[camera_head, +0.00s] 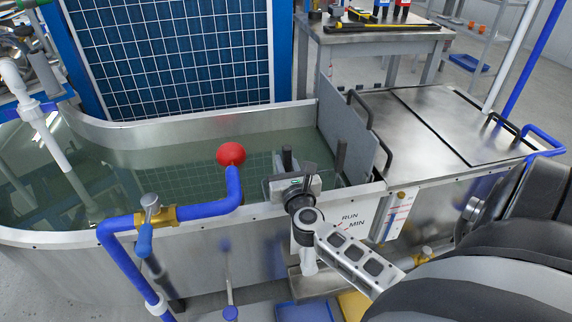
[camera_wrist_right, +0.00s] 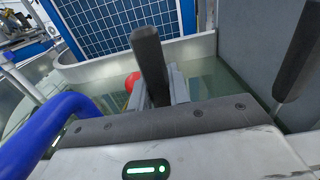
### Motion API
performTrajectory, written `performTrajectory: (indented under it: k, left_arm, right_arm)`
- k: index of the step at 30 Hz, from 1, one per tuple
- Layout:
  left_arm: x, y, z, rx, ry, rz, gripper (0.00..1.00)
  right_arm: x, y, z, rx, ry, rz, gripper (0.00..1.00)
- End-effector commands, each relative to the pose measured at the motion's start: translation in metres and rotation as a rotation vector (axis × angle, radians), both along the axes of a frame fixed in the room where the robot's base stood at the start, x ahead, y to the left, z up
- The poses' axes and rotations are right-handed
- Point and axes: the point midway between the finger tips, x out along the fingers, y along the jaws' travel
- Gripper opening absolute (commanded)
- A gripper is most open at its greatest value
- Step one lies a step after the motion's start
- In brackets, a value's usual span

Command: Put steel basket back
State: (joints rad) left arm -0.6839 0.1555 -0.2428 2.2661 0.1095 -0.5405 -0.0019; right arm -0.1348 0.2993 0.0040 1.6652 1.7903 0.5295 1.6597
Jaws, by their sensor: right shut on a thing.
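My right gripper (camera_head: 313,160) hangs over the water at the near rim of the steel tank (camera_head: 210,122). Its two dark fingers stand apart, and they also show in the right wrist view (camera_wrist_right: 225,60). I cannot tell whether this piece belongs to the steel basket. No whole basket can be made out. My left gripper is not in view.
A grey upright plate (camera_head: 345,125) stands just right of the gripper. A red ball (camera_head: 230,154) and a blue pipe (camera_head: 205,210) are to its left. A flat steel cover (camera_head: 425,110) with black handles lies on the right. Open water is at the left.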

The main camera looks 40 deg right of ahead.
Motion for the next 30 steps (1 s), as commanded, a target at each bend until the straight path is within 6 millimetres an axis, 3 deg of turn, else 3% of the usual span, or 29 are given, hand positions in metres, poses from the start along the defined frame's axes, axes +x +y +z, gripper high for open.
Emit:
performTrajectory:
  k: [8, 9, 11, 22, 30]
  left_arm:
    - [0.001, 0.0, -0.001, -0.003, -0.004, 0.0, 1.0]
    - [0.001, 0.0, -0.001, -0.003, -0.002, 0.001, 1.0]
    - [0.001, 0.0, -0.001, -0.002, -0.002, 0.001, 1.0]
    - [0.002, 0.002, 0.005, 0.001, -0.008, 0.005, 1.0]
    - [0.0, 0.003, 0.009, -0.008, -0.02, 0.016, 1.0]
  right_arm:
    - [0.0, 0.0, -0.002, -0.001, -0.003, 0.0, 0.0]
    - [0.0, 0.0, -0.003, 0.0, 0.0, 0.0, 0.27]
    - [0.0, 0.0, -0.002, 0.0, 0.0, 0.0, 0.4]
    - [0.0, 0.0, 0.003, 0.0, 0.0, 0.0, 0.4]
    - [-0.045, 0.025, -0.002, 0.004, 0.003, 0.0, 0.4]
